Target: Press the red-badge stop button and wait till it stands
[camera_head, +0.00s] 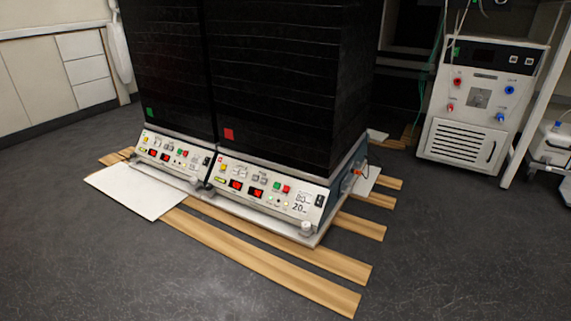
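Two black shaker bioreactors stand side by side on the floor. The right one carries a red badge (228,134) low on its black front, and the left one a green badge (149,113). Below the red badge is a tilted control panel (268,193) with lit red displays, a green button (277,185), a red button (286,189) and small lamps. The left panel (172,155) has a similar green and red pair. Labels are too small to read. Whether the shakers are moving cannot be told from one frame. Neither gripper is in view.
Wooden planks (270,262) and a white board (136,191) lie on the floor around the shakers. White cabinets (85,70) line the left wall.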

